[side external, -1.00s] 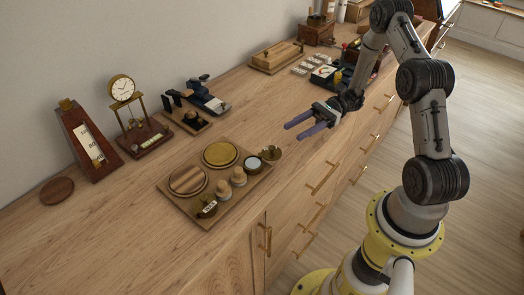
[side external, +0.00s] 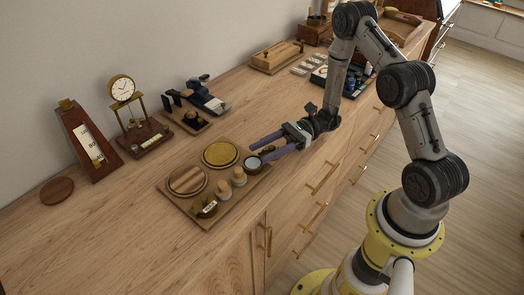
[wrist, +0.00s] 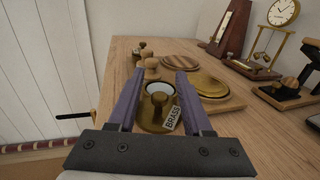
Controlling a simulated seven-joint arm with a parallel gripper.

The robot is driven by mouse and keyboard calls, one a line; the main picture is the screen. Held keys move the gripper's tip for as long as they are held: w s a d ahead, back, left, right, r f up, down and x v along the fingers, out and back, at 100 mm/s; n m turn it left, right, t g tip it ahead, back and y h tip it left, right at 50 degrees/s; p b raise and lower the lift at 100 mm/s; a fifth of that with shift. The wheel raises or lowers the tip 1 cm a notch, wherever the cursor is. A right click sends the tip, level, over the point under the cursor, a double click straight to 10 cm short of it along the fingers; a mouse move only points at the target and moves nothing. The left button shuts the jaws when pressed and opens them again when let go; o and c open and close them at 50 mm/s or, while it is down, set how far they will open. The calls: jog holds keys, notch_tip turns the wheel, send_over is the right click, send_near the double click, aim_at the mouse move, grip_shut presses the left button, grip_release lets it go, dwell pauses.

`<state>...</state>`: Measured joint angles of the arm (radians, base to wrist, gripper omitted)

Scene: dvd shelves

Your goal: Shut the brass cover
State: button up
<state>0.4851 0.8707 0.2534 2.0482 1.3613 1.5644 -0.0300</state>
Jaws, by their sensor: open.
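The brass cover (wrist: 155,117) is a round brass piece with an upright knob and a tag reading BRASS. It sits beside a round opening with a pale inside (wrist: 161,88), which also shows in the side view (side external: 253,163) and is uncovered. My gripper (side external: 261,151) is open, low over the board's right end, with its fingers on either side of the brass cover. In the wrist view the knob stands between the two purple fingers (wrist: 160,76). I cannot tell whether either finger touches it. In the side view the fingers hide most of the cover.
The wooden board (side external: 232,203) also carries a flat brass disc (side external: 220,154), a striped wooden disc (side external: 188,180), two wooden knobs (side external: 224,188) and a dark tagged piece (side external: 207,208). A clock (side external: 123,90) and a metronome (side external: 87,142) stand behind. The counter front is clear.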

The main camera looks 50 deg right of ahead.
jog(key=shift+w+a, duration=0.15)
jog(key=shift+a, duration=0.4)
grip_shut()
